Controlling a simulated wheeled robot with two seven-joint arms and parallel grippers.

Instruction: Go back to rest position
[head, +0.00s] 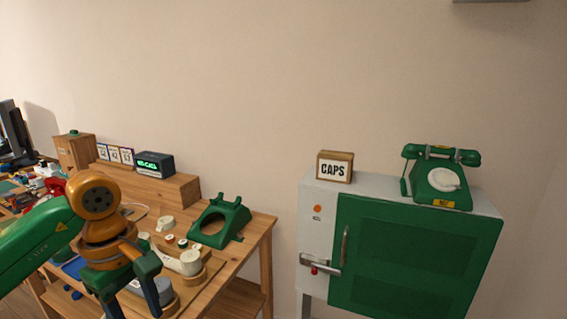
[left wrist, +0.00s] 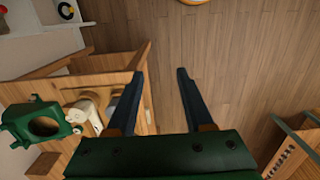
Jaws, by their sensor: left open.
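My left gripper (head: 138,290) is open and empty, at the end of the green and orange arm that comes in from the left. In the left wrist view its two dark fingers (left wrist: 158,102) are apart, with the wooden floor and the table edge below them. A green phone shell (head: 221,222) without a handset sits on the wooden table (head: 262,222), and it also shows in the left wrist view (left wrist: 35,124). A complete green phone (head: 441,178) stands on the cabinet at the right. My right gripper is in neither view.
A green-doored cabinet (head: 410,254) with a CAPS box (head: 335,167) on top stands right of the table. A wooden shelf with a digital clock (head: 155,164) is at the back. White parts (head: 184,262) lie near my left gripper. Floor (left wrist: 225,50) shows beside the table.

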